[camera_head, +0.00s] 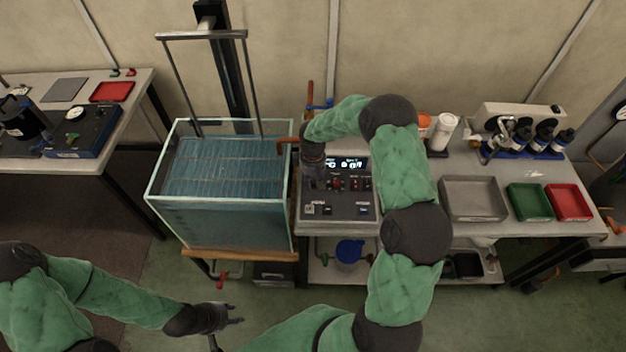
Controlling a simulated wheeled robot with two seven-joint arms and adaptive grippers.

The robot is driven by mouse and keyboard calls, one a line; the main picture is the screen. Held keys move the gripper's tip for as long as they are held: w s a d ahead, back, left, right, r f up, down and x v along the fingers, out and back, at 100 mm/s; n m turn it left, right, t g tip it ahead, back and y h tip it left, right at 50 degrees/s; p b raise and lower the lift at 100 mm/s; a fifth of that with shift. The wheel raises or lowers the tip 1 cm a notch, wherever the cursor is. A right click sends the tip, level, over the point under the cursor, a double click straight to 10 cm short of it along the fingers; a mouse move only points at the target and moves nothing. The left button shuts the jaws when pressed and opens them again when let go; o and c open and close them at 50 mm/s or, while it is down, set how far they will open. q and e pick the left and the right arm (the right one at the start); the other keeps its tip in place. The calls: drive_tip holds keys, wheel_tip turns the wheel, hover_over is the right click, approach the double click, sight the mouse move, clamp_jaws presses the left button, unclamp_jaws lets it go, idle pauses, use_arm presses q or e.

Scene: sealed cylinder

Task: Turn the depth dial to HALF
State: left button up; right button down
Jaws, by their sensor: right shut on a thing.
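The control panel (340,207) is a dark box on the bench, with a lit display (349,163), red switches and small white labels. My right gripper (314,184) points down at the panel's upper left, just left of the display. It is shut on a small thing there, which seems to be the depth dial. The gripper hides the dial, so its pointer and marks cannot be read. My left gripper (229,322) is over the floor in front of the tank, with its fingers apart and empty.
A glass water tank (219,218) with a wire rack hung from a frame stands left of the panel. A grey tray (473,205), a green tray (530,202) and a red tray (569,201) lie on the bench to the right. My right arm crosses the bench beside the panel.

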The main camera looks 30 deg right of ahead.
sight(313, 181)
drive_tip(key=shift+w+r+n, duration=0.1)
drive_tip(key=shift+w+n, duration=0.05)
drive_tip(key=shift+n, duration=0.45)
drive_tip(key=c, duration=1)
unclamp_jaws()
wheel_tip(313, 181, up, 12)
drive_tip(key=shift+f, duration=0.1)
